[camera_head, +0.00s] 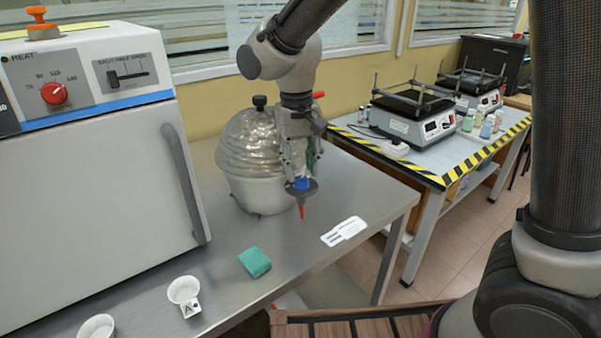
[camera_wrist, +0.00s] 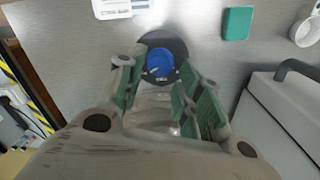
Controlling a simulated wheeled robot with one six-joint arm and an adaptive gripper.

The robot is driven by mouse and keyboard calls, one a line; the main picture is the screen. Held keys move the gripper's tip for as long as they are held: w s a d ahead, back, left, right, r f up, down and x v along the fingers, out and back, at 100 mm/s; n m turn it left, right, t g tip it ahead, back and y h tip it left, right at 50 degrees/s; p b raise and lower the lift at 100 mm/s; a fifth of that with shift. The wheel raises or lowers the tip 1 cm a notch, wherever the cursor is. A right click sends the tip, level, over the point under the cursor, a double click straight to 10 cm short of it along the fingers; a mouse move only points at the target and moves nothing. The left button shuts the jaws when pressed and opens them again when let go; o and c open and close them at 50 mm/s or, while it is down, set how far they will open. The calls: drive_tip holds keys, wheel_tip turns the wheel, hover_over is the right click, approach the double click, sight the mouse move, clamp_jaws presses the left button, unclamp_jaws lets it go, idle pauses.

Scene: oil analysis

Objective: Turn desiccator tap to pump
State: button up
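The desiccator (camera_head: 253,150) is a clear ribbed dome with a black top knob on a pale bowl. It stands on the steel bench. At its front right is what looks like the tap, a blue knob (camera_head: 301,183) on a dark disc with a red pointer (camera_head: 302,211) hanging down toward the bench. My gripper (camera_head: 299,168) points down just above the blue knob. In the wrist view the knob (camera_wrist: 160,65) shows between the green-padded fingertips, which look apart with gaps beside it. Contact cannot be told. No pump label is readable.
A white oven (camera_head: 95,190) stands left on the steel bench (camera_head: 225,290). A green block (camera_head: 255,262), a printed card (camera_head: 344,231) and small white cups (camera_head: 184,291) lie in front. Another red piece (camera_head: 319,94) shows behind my arm. Hotplates (camera_head: 405,118) stand right.

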sight(297, 178)
wheel_tip(297, 178, up, 9)
drive_tip(key=shift+a+r, duration=0.15)
drive_tip(key=shift+a, duration=0.05)
idle(0.3)
drive_tip(key=s+d+m+t, duration=0.1)
drive_tip(key=s+d, duration=0.4)
drive_tip(key=d, duration=0.6)
drive_tip(key=s+d+r+m+t, duration=0.1)
drive_tip(key=s+d, duration=0.5)
drive_tip(key=d, duration=0.5)
drive_tip(key=s+d+t, duration=0.2)
drive_tip(key=s+d, duration=0.3)
drive_tip(key=d, duration=0.6)
drive_tip(key=shift+s+d+r+m+y, duration=0.2)
drive_tip(key=shift+s+d+m+y, duration=0.1)
drive_tip(key=shift+s+m, duration=0.1)
drive_tip(key=shift+w, duration=0.1)
